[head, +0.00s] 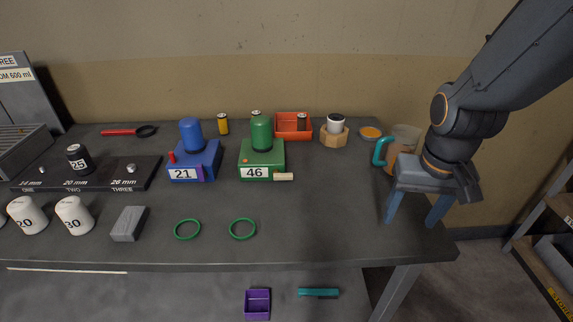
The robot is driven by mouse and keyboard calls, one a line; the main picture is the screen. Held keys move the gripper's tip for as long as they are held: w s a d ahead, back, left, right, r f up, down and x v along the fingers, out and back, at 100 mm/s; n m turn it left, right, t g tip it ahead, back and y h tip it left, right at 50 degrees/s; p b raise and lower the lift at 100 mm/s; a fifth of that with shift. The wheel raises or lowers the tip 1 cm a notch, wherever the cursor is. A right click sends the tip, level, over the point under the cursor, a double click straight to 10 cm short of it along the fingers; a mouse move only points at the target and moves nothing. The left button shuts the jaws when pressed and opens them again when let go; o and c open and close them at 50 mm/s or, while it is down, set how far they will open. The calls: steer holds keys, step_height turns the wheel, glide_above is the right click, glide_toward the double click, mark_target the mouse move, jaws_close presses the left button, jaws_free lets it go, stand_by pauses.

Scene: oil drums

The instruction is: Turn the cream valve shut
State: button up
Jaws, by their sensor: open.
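The cream valve (283,177) is a short cream bar at the lower right front of the green stand (248,158) marked 46. It lies level, pointing right past the stand's edge. A green drum (262,133) stands on that stand. My gripper (414,222) is at the right end of the table, its two blue fingers spread wide and pointing down. Nothing shows between the fingers. It is well to the right of the cream valve and apart from it.
A blue stand (209,158) marked 21 holds a blue drum (191,134) left of the green stand. A teal-handled mug (404,138) is behind my gripper. Two green rings (242,229) (187,230) lie in front. The tabletop (325,205) between valve and gripper is clear.

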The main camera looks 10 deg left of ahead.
steer(key=w+a+n+t+b, duration=0.1)
steer(key=w+a+b, duration=0.55)
steer(key=a, duration=0.75)
steer(key=n+t+y+b, duration=0.1)
steer(key=b, duration=0.2)
glide_toward(283, 175)
steer(key=shift+t, duration=0.3)
steer(key=p+x, duration=0.1)
steer(key=x, duration=0.6)
steer(key=shift+f, duration=0.45)
steer(key=shift+c, duration=0.3)
steer(key=shift+a, duration=0.1)
steer(key=c, duration=0.9)
